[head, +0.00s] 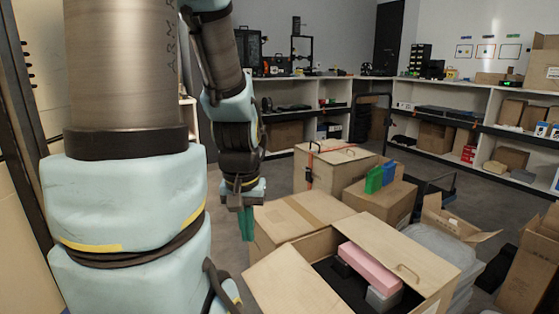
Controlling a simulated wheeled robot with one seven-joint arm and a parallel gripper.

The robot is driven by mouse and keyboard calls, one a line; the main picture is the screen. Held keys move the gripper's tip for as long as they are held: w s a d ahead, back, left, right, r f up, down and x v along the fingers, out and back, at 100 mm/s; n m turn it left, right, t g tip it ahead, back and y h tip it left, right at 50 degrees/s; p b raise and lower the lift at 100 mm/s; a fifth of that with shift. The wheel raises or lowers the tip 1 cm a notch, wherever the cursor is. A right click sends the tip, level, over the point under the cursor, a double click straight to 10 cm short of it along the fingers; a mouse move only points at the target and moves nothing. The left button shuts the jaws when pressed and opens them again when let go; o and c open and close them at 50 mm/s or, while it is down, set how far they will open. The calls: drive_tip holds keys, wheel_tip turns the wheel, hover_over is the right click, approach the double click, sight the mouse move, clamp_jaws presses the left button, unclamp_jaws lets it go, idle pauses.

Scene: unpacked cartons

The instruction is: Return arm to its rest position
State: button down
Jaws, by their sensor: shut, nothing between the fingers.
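My arm fills the left side of the head view, with its thick lower links close to the camera. The forearm hangs down in the left middle of the view. My gripper (246,222) points down at its end, with its green fingers together and nothing visible between them. It is just left of a closed cardboard carton (300,218), and I cannot tell whether there is a gap between them.
An open box (425,258) at front right holds a pink block (369,268) and grey items in dark foam. Behind are a wooden case (325,168) and a carton (381,204) bearing green and blue items. Shelves (310,78) line the walls. Grey floor shows left of the cartons.

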wheel_tip(320, 180, up, 24)
drive_tip(key=p, duration=2.2)
drive_tip(key=shift+r, duration=0.2)
